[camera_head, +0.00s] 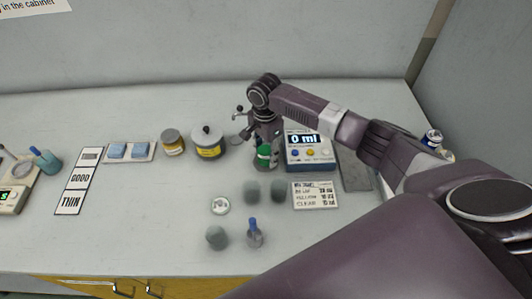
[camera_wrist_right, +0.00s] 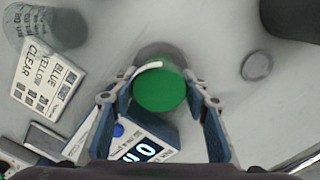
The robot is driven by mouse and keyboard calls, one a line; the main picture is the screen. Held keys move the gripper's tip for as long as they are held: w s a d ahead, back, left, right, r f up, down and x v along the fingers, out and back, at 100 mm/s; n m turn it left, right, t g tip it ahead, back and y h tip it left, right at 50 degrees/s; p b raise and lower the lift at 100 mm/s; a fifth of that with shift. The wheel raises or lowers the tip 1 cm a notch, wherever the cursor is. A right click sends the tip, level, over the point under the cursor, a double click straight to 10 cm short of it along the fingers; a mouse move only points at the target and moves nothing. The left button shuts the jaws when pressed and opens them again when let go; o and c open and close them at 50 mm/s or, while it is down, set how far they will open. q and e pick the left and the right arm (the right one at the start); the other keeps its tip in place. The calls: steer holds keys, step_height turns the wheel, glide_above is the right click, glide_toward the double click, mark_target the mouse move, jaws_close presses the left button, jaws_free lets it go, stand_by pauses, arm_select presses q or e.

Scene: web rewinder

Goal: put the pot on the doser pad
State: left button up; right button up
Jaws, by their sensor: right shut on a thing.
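My right gripper (camera_head: 264,147) is shut on a pot with a green top (camera_head: 263,161). In the right wrist view the round green top (camera_wrist_right: 160,92) sits between the two fingers (camera_wrist_right: 162,100). The doser (camera_head: 308,152) is a blue and white box reading "0 ml", just right of the pot; it also shows in the right wrist view (camera_wrist_right: 138,135). A grey round shape shows partly behind the green top in the wrist view; I cannot tell whether it is the pad or the pot's body. Whether the pot touches the surface below is unclear. My left gripper is out of view.
Grey cups (camera_head: 252,191) (camera_head: 278,191) stand in front of the pot, beside a printed card (camera_head: 315,195). Another cup (camera_head: 216,238), a blue-topped item (camera_head: 254,236) and a white disc (camera_head: 220,205) are nearer. Yellow-labelled tins (camera_head: 208,143) (camera_head: 173,142) stand left.

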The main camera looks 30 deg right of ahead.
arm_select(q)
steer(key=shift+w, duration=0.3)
arm_select(e)
steer(key=shift+f, duration=0.35)
steer(key=o, duration=1.4)
steer(key=shift+c, duration=0.2)
steer(key=shift+o, duration=0.3)
steer(key=o, duration=0.6)
arm_select(q)
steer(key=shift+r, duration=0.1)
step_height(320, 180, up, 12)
steer(key=p, duration=1.2)
arm_select(e)
step_height(320, 180, up, 11)
